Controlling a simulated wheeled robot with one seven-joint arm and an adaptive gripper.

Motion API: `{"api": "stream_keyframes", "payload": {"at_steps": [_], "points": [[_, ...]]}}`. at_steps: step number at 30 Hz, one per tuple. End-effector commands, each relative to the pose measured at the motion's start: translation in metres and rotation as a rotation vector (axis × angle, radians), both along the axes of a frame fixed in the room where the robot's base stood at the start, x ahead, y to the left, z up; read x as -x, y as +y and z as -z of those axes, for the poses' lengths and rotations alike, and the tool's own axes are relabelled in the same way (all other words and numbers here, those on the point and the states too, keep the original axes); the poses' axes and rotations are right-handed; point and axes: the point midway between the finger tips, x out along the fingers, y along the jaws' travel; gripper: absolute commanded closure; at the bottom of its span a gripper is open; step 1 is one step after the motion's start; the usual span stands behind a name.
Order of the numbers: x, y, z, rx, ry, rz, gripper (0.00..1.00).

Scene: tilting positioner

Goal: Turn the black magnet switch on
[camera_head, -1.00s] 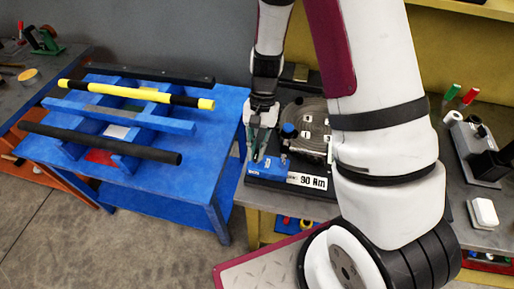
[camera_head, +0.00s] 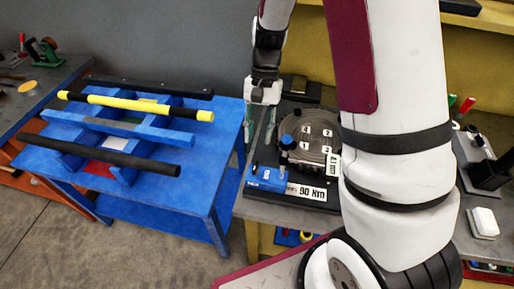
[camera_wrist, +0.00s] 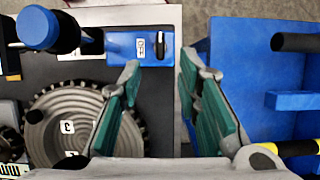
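The black magnet switch (camera_wrist: 160,43) is a small knob with a light pointer line, on a blue box (camera_wrist: 126,47) beside a white label. In the wrist view its pointer stands roughly upright. The blue box also shows in the head view (camera_head: 263,178), at the front left of the positioner base; the knob is too small there to read. My gripper (camera_wrist: 160,72) is open and empty, its green-padded fingers apart. In the head view my gripper (camera_head: 259,135) hangs above and behind the blue box, not touching it.
A round grooved positioner plate (camera_head: 318,128) and a blue-capped knob (camera_wrist: 38,28) are beside the switch. A blue table (camera_head: 205,185) with black and yellow bars stands left, across a gap. My arm hides part of the bench.

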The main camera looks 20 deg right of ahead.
Motion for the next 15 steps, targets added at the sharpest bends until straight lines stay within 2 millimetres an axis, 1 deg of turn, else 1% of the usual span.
{"api": "stream_keyframes", "payload": {"at_steps": [1,3,6,10,15], "points": [[-0.003,-0.002,-0.008,-0.001,-0.004,0.001,0.69],[-0.006,-0.004,-0.016,0.0,-0.003,0.001,0.69],[-0.008,-0.005,-0.024,-0.001,-0.001,0.0,0.69],[-0.01,-0.007,-0.028,0.0,0.0,0.0,0.69],[-0.01,-0.007,-0.029,-0.001,0.001,0.0,0.69]]}}
